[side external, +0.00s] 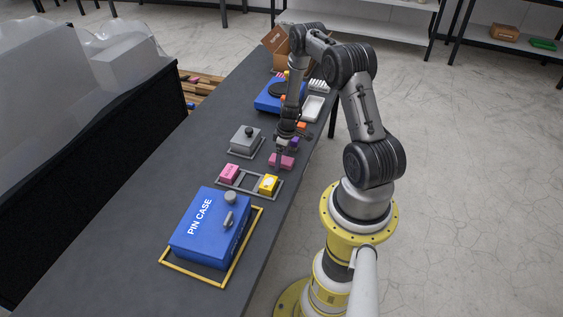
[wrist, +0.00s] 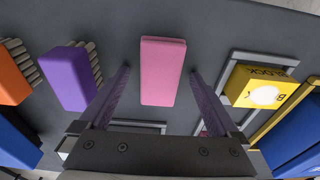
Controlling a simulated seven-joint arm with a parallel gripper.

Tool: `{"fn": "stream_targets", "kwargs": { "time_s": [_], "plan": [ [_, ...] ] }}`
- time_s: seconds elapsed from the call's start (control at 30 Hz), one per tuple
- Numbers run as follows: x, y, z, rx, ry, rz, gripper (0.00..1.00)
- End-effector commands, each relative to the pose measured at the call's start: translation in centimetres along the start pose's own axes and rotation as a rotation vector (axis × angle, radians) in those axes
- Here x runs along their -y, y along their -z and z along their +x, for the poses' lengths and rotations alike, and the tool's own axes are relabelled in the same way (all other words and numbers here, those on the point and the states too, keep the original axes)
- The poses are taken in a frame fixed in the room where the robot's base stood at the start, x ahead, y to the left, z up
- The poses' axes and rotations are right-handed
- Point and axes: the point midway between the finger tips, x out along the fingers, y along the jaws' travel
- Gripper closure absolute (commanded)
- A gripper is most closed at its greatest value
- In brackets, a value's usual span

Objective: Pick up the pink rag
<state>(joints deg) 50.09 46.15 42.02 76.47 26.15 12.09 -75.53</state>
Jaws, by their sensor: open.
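The pink rag (wrist: 163,70) looks like a plain, flat-sided oblong block. It lies on the dark bench top, and in the side view it also shows (side external: 281,162) just beyond the small grey tray. My gripper (wrist: 159,72) is open, with one finger on each side of the rag in the wrist view. In the side view my gripper (side external: 283,150) points down right above or at the rag; I cannot tell the exact height. A second pink block (side external: 229,173) sits in the left end of the tray.
A yellow block (side external: 268,184) sits in the right end of the grey tray (side external: 249,181). A purple brush (wrist: 70,78) and an orange brush (wrist: 12,82) lie left of the rag in the wrist view. A blue pin case (side external: 205,230) and a grey lidded box (side external: 245,139) stand nearby.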

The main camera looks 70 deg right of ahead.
Motion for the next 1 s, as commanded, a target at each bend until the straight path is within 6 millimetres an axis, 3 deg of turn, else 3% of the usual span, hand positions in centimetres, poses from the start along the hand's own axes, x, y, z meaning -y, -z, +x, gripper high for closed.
{"fn": "stream_targets", "kwargs": {
  "time_s": [0.07,0.53,0.83,1.0],
  "plan": [
    [0.0,0.0,0.0,0.0,0.0,0.0,0.08],
    [0.0,0.0,-0.1,0.0,0.0,0.0,0.91],
    [0.0,0.0,-0.3,0.0,0.0,0.0,0.92],
    [-0.1,0.2,-1.5,-0.002,-0.001,-0.002,0.92]
  ]
}}
